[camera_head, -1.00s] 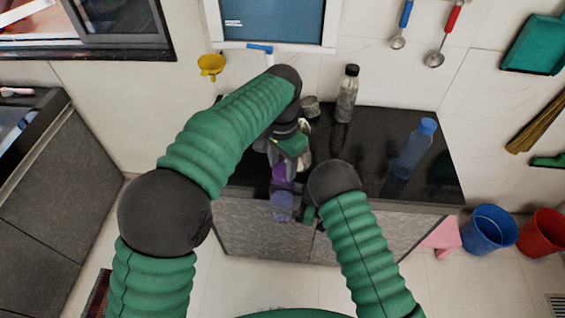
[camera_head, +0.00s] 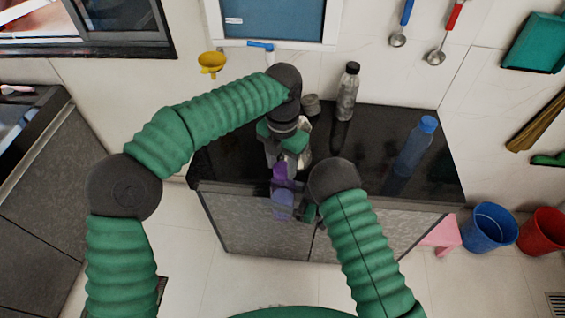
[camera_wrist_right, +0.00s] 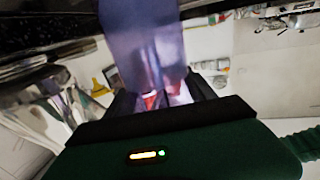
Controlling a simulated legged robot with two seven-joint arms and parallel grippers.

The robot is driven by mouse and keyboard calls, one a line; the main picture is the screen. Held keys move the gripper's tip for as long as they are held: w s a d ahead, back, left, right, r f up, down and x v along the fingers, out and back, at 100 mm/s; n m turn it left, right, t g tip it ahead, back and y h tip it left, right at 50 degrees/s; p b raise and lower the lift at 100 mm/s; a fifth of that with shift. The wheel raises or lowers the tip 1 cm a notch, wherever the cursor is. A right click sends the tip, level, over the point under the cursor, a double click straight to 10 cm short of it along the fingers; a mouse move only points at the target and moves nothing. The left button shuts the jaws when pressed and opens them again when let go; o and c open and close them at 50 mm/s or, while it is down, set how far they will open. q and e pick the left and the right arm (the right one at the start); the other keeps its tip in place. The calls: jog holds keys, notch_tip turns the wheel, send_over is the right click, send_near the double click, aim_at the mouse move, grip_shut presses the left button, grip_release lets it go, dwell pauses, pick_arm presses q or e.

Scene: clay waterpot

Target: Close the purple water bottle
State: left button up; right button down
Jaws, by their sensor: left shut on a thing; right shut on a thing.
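The purple water bottle (camera_head: 283,206) has a translucent bluish-purple body and hangs in front of the black counter's near edge. Its darker purple cap (camera_head: 279,174) is at the top of the body. My left gripper (camera_head: 280,164) points down from above and is shut on the cap. My right gripper (camera_head: 301,213) comes from the right and is shut on the body, which also fills the upper middle of the right wrist view (camera_wrist_right: 143,45). I cannot tell whether cap and body are threaded together or only touching.
The black counter (camera_head: 390,195) holds a blue bottle (camera_head: 414,147) at right, a clear bottle with a dark cap (camera_head: 347,92) and a small grey jar (camera_head: 310,105) behind. Blue (camera_head: 489,228) and red (camera_head: 541,232) buckets stand on the floor at right.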

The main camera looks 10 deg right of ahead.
pick_arm(q)
jog(key=shift+w+r+m, duration=0.15)
jog(key=shift+w+m, duration=0.05)
jog(key=shift+m, duration=0.1)
jog(key=o, duration=1.3)
jog(key=shift+s, duration=0.1)
jog(key=shift+r, duration=2.25)
